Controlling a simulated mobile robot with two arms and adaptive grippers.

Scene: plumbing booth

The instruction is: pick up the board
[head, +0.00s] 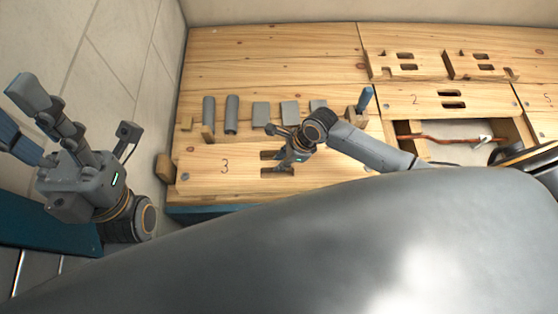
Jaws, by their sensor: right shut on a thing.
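A wooden board marked 3 (225,173) lies at the front left of the workbench, with dark slots cut in its middle. My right gripper (276,150) is over these slots and shut on the board. The gripper's own body hides part of the slots and the grip. The board looks flat against the bench; I cannot tell whether it is raised. My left gripper (24,118) is at the far left, away from the bench, with its fingers pointing up and left. It appears open and empty.
Grey pipe pieces and square blocks (290,111) stand in a row behind the board. A blue peg (365,98) stands to their right. Another slotted board marked 2 (420,103) lies right, above an opening with a copper pipe (430,138). A tiled wall borders the left.

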